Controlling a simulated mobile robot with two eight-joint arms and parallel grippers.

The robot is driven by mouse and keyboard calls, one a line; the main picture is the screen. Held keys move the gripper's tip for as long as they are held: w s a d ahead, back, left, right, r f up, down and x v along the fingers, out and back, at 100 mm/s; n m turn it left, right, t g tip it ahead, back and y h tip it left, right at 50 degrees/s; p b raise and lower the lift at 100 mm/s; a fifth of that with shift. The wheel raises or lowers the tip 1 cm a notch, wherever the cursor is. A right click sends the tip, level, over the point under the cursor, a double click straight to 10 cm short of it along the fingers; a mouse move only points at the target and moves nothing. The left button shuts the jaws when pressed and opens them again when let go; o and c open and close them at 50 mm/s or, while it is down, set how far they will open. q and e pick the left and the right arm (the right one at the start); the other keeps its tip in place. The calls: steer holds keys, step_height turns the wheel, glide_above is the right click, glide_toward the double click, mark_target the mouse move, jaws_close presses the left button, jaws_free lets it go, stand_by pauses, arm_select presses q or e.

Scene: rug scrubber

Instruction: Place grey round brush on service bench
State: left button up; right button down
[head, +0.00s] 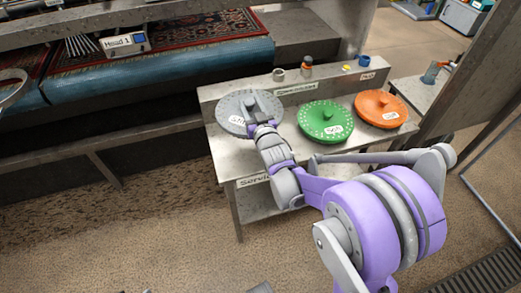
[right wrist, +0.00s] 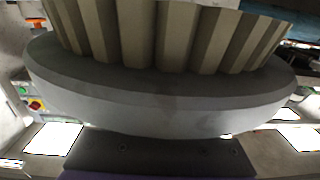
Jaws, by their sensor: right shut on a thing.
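The grey round brush (head: 235,112) is a flat disc with a ring of small holes, a raised hub and a white label. It is at the left end of the service bench (head: 290,160). My right gripper (head: 262,124) is shut on the brush at its near right side; the fingertips are partly hidden. In the right wrist view the brush's grey rim (right wrist: 160,100) and thick beige bristles (right wrist: 165,35) fill the picture. I cannot tell whether the brush touches the bench top or hangs just above it. My left gripper is not in view.
A green disc brush (head: 326,121) and an orange one (head: 380,108) lie to the right on the bench. A machine with a red patterned rug (head: 190,40) is behind on the left.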

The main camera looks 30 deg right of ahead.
steer(key=shift+s+d+f+b, duration=0.4)
steer(key=shift+d+f+b, duration=0.1)
steer(key=shift+d, duration=0.25)
arm_select(q)
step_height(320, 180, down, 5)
steer(key=b, duration=0.3)
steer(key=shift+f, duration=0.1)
arm_select(e)
step_height(320, 180, down, 10)
steer(key=shift+s+d+r, duration=0.1)
steer(key=shift+d, duration=0.05)
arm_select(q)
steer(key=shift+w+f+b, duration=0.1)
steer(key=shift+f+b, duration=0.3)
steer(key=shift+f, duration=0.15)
arm_select(e)
steer(key=shift+f, duration=0.55)
steer(key=shift+c, duration=1.6)
jaws_free()
